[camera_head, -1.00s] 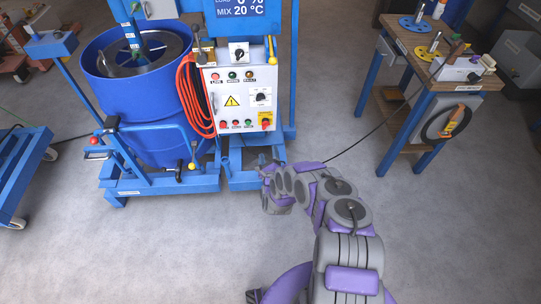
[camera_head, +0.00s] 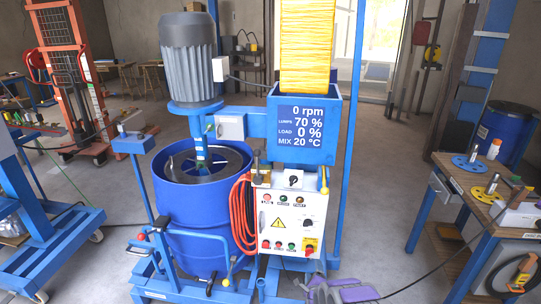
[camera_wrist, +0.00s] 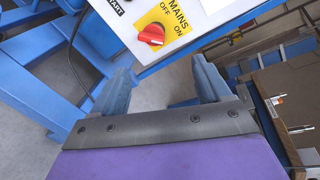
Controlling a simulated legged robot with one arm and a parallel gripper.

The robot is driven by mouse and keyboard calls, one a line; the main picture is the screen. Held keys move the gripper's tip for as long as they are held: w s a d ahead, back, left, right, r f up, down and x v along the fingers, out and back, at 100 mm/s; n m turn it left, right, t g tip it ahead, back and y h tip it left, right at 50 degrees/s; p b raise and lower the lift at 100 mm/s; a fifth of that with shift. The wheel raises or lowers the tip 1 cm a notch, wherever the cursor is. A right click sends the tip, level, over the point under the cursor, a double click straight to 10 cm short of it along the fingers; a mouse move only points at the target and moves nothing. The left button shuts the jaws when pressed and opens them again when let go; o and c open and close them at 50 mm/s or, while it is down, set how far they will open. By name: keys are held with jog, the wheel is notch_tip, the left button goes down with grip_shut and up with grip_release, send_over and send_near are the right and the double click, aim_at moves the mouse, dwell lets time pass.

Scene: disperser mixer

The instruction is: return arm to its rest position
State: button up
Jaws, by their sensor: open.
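My arm (camera_head: 345,291) shows only as a small grey and purple part at the bottom edge of the head view, in front of the mixer's base. The rest of it is out of frame. In the wrist view my gripper (camera_wrist: 164,85) has its two blue-grey fingers spread apart with nothing between them. Grey floor shows in the gap. The white control panel (camera_head: 292,220) is just beyond the fingers; its red mains switch (camera_wrist: 152,34) on a yellow plate shows near the top of the wrist view. I cannot tell whether anything touches.
The blue mixer drum (camera_head: 195,222) stands left of the panel, with an orange hose (camera_head: 242,215) between them. The display (camera_head: 306,127) reads 0 rpm. A wooden workbench (camera_head: 470,185) stands right, a blue cart (camera_head: 62,235) left. Floor between panel and workbench is clear except for a cable.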

jog(key=w+d+r+n+g, duration=0.2)
jog(key=d+r+n+g, duration=0.15)
jog(key=r, duration=0.45)
jog(key=s+d+r+n+g, duration=0.1)
jog(key=s+r+n+g, duration=0.25)
jog(key=s+r, duration=0.45)
jog(key=s+r+n+g, duration=0.2)
jog(key=s+r+n, duration=0.35)
jog(key=r, duration=0.55)
jog(key=s+a+r+n+g, duration=0.3)
jog(key=s+r+n, duration=0.1)
jog(key=s, duration=1.1)
jog(key=s+a+r+n+g+y, duration=0.1)
jog(key=s+r, duration=0.5)
jog(key=s, duration=1)
jog(key=s+a+r+n+g, duration=0.4)
jog(key=s+n, duration=0.2)
jog(key=s, duration=0.9)
jog(key=shift+s+a+r+n+g, duration=0.3)
jog(key=shift+s+a+r+n, duration=0.05)
jog(key=shift+s+a+r, duration=0.05)
jog(key=shift+c, duration=0.4)
